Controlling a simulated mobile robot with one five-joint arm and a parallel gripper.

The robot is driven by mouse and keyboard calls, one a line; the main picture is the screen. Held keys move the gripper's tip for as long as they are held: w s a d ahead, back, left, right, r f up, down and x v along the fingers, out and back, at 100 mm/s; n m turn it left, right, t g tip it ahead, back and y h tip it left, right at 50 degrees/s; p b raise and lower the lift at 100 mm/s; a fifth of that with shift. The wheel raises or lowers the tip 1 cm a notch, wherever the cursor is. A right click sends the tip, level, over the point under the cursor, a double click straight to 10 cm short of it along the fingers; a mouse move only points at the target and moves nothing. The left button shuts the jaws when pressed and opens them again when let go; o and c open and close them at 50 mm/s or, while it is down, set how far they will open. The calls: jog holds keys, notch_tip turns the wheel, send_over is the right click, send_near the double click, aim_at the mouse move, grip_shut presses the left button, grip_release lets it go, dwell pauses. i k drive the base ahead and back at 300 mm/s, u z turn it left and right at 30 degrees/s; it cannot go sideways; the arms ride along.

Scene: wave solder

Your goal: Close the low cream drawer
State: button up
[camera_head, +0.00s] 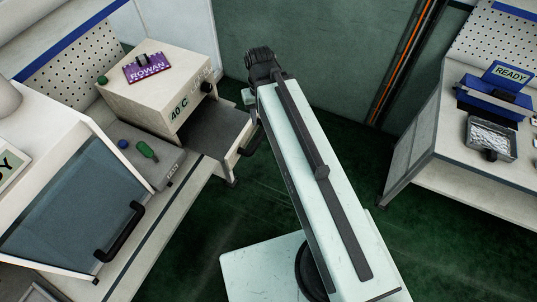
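The low cream drawer (238,147) is pulled out of a cream box (158,92) marked "40 C" on the left bench. The drawer's grey inside looks empty. Its black handle (251,139) is on the front end, pointing right toward my arm. My pale arm reaches up the middle of the picture to a black joint, just to the right of the drawer. My gripper cannot be made out; the arm seems to hide it. I cannot tell whether any part of the arm touches the handle.
A purple "ROWAN" box (147,67) and a green knob lie on the cream box. A glass-fronted cabinet (80,215) with a black handle stands at the lower left. A right bench carries a grey tray (490,137) and a blue "READY" stand (508,76). Green floor lies between the benches.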

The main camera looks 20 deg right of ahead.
aim_at(220, 132)
jog(key=u, duration=0.25)
jog(key=i, duration=0.7)
jog(key=z, duration=0.15)
jog(key=k, duration=1.05)
jog(key=u, duration=1.25)
jog(key=k, duration=0.4)
jog(key=z, duration=0.2)
jog(key=i, duration=1)
jog(key=z, duration=0.05)
